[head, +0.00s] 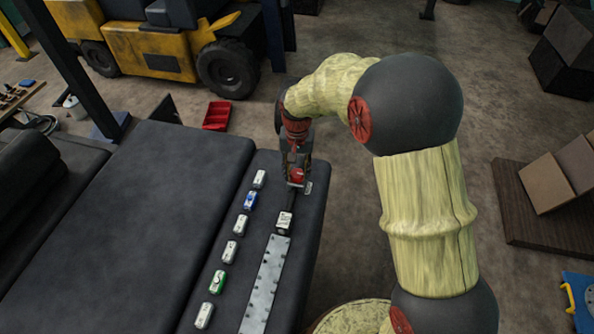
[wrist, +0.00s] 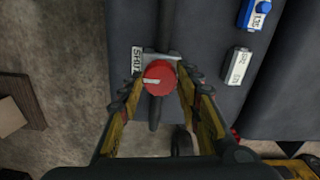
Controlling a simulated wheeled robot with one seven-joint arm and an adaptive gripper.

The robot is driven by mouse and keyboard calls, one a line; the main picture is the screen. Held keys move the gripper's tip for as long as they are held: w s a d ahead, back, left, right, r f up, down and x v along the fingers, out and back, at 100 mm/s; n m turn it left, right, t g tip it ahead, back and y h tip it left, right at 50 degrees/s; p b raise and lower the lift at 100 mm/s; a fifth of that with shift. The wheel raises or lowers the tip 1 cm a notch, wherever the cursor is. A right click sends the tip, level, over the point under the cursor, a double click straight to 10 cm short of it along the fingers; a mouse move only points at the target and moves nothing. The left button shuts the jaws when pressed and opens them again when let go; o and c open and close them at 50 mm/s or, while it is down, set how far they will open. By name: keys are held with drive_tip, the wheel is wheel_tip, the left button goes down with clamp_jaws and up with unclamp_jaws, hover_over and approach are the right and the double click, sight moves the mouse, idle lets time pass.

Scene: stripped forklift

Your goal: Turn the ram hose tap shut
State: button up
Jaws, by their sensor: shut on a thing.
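The ram hose tap has a round red knob (wrist: 160,78) in the wrist view. A short pale mark on the knob points left, across the line of the dark hose (wrist: 163,28). A white label (wrist: 145,59) with dark lettering, hard to read, sits beside the tap at upper left. My gripper (wrist: 160,87) is shut on the knob, with yellow fingers on its left and right sides. In the head view my gripper (head: 297,172) reaches down at the far end of the dark bench (head: 312,225), and the tap is largely hidden there.
A row of small white, blue and green labelled blocks (head: 236,251) lies left of the hose. A metal strip (head: 264,285) and a white labelled block (head: 284,222) lie nearer. A red tray (head: 217,115) and a yellow forklift (head: 150,45) are beyond the bench.

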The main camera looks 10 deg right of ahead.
sight(297, 173)
drive_tip(key=o, duration=1.2)
drive_tip(key=shift+c, duration=0.2)
drive_tip(key=shift+r, duration=0.1)
wheel_tip(297, 173, up, 12)
idle(0.3)
